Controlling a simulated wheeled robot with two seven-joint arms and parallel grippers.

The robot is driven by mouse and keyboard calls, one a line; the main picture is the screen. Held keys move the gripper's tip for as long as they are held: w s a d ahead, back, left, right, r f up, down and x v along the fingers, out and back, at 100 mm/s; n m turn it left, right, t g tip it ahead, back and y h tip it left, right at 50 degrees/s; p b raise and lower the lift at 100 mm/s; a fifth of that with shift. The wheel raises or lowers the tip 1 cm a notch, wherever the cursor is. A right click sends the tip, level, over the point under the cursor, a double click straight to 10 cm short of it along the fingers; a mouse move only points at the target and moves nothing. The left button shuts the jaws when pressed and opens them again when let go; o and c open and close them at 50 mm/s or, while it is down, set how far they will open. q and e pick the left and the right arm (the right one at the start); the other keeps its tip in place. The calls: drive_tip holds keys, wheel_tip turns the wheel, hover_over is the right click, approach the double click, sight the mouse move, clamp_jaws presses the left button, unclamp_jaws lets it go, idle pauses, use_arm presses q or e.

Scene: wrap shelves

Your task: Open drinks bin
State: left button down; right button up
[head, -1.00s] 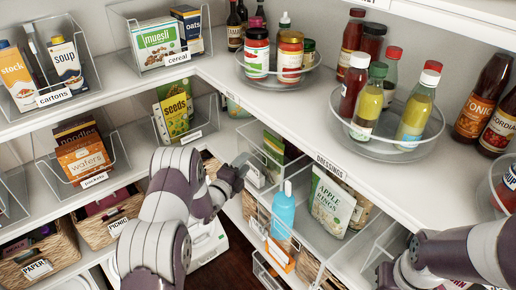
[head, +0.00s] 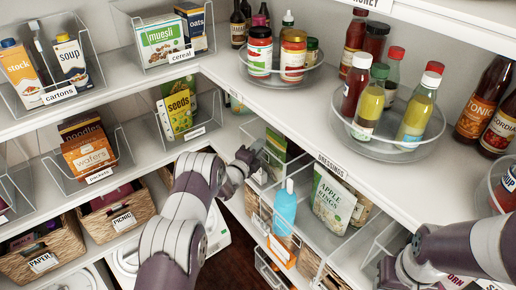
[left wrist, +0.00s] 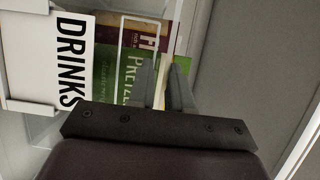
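The drinks bin (left wrist: 38,108) shows in the left wrist view, with a white DRINKS label on its front and green and dark red packs inside. In the head view the clear bin (head: 255,172) is on the lower right shelf near the corner, partly hidden by my left gripper. My left gripper (head: 247,160) is at the front of this bin. In the left wrist view its two fingers (left wrist: 164,85) are apart, close beside the packs and the clear bin wall. I cannot tell whether they touch. My right gripper (head: 392,277) is at the lower right, its fingers unclear.
A clear bin (head: 265,218) with a blue bottle (head: 285,207) and an Apple Rings bag (head: 332,200) is beside it. The upper shelf, with turntables (head: 388,140) of bottles, overhangs the lower bins. A pantry bin (head: 193,133) with seeds stands left of the corner.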

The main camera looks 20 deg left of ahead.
use_arm(q)
drive_tip(key=shift+s+a, duration=0.3)
drive_tip(key=s+a, duration=0.7)
drive_tip(key=s, duration=0.3)
drive_tip(key=shift+a, duration=0.4)
drive_tip(key=c, duration=1)
unclamp_jaws()
drive_tip(key=shift+c, duration=0.2)
drive_tip(key=b+v, duration=0.2)
drive_tip(key=v, duration=1)
drive_tip(key=shift+s+b, duration=0.35)
drive_tip(key=shift+b, duration=0.05)
